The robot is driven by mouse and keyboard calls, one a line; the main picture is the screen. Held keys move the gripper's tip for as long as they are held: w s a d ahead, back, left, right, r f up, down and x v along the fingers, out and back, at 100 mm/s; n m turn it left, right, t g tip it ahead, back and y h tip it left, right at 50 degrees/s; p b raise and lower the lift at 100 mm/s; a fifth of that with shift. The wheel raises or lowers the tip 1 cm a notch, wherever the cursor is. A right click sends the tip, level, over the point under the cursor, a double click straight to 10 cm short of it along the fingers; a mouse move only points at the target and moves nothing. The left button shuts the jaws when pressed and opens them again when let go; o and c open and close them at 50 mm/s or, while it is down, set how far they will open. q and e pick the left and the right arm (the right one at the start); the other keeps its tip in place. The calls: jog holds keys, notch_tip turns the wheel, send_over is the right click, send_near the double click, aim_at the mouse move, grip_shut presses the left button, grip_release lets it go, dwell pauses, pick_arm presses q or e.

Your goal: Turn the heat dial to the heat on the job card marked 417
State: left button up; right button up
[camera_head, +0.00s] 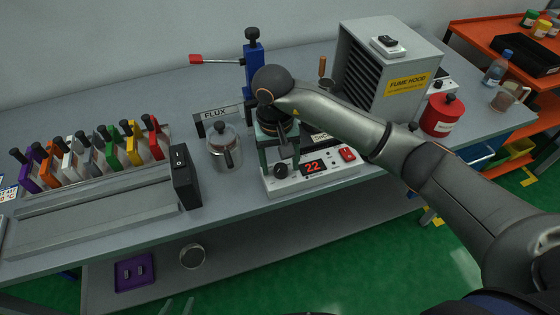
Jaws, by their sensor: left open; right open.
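The soldering station (322,178) on the bench has a white front panel with a red display (314,167) reading 22. The black heat dial (281,171) is at the panel's left; its pointer is too small to read. My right gripper (281,150) is open, fingers pointing down just above and behind the dial; I cannot tell whether it touches. My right arm hides part of the station. A white card (8,193) with blue print is cut off at the left edge; only part of a number and "°C" show.
Left of the station stand a glass flux jar (225,150), a black switch box (185,176) and a rack of coloured holders (90,160). A blue lever press (254,70) and fume hood (385,75) stand behind. A red canister (442,116) is at right.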

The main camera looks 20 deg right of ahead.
jog(key=shift+f, duration=0.15)
jog(key=shift+c, duration=0.2)
grip_shut()
dwell(0.3)
